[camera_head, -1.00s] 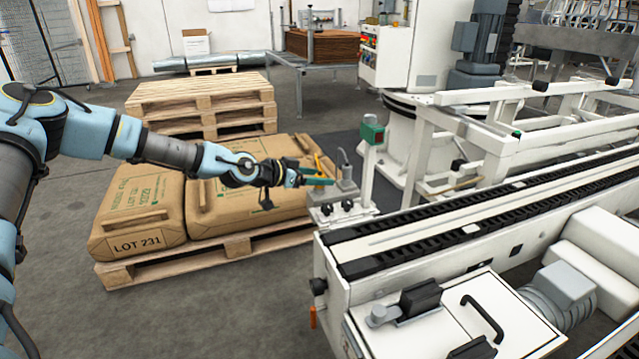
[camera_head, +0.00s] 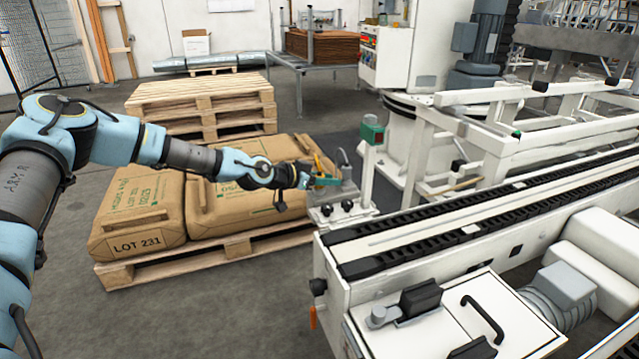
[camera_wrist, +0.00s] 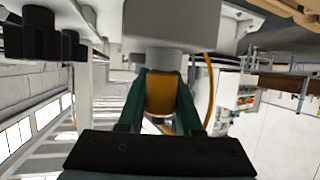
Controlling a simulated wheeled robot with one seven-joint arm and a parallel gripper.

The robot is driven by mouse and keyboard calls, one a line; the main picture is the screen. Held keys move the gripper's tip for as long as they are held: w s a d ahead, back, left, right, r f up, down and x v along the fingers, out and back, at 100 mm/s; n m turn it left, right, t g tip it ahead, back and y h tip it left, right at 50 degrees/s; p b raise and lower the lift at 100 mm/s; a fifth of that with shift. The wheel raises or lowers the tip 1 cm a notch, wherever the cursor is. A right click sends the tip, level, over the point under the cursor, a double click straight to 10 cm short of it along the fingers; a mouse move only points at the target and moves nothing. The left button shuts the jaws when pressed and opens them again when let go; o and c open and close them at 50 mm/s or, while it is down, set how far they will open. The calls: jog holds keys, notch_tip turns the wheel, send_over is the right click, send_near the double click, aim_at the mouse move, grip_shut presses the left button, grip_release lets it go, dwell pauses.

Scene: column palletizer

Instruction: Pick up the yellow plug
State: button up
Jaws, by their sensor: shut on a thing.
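The yellow plug (camera_wrist: 158,98) shows in the wrist view as a short orange-yellow cylinder between two green fingers. My gripper (camera_head: 326,181) is shut on it, with one finger on each side. A grey block (camera_wrist: 165,52) is right at the plug's far end; I cannot tell whether the plug is seated in it. In the head view my gripper is beside a small grey fitting (camera_head: 346,183) on the white machine's corner post. The plug itself is too small and hidden by the fingers to make out there.
An orange cable (camera_wrist: 210,88) hangs just right of the fingers in the wrist view. A pallet with brown sacks (camera_head: 235,205) lies under my arm. A green box on a white post (camera_head: 371,131) and the white conveyor (camera_head: 440,235) stand to the right.

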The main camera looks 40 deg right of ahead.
grip_shut()
jog(key=shift+r, duration=0.1)
